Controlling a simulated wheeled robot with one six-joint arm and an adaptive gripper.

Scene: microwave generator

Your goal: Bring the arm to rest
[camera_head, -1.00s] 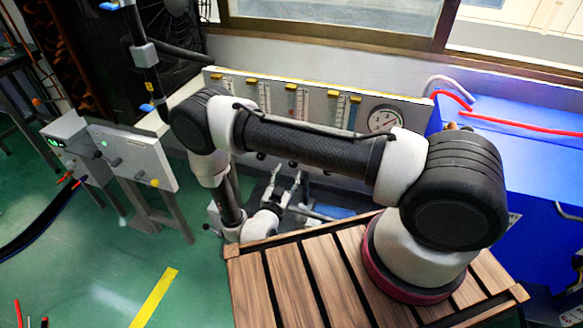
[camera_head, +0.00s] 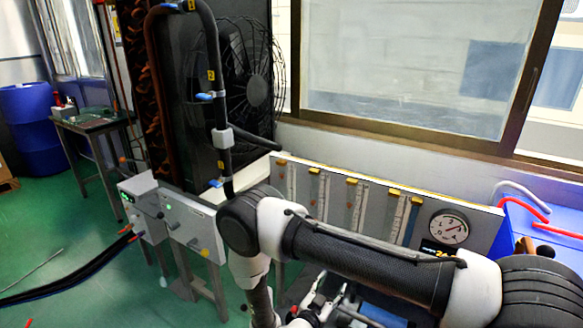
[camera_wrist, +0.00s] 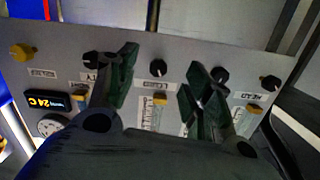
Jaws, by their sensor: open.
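My arm reaches across the lower right of the head view, with its elbow bent down in front of the flowmeter panel. My gripper (camera_head: 325,298) hangs low before the panel, partly cut off by the bottom edge. In the wrist view my gripper (camera_wrist: 160,72) has its two dark fingers spread well apart, with nothing between them. Behind the fingers the panel (camera_wrist: 215,70) shows upside down, with black and yellow knobs, labels and a lit display (camera_wrist: 47,101). I cannot tell the exact gap between fingertips and panel.
The flowmeter panel (camera_head: 340,203) with a round gauge (camera_head: 449,229) stands under the window. A black pipe with blue-handled valves (camera_head: 212,90) and a fan (camera_head: 250,75) rise behind. Grey control boxes (camera_head: 185,222) stand left.

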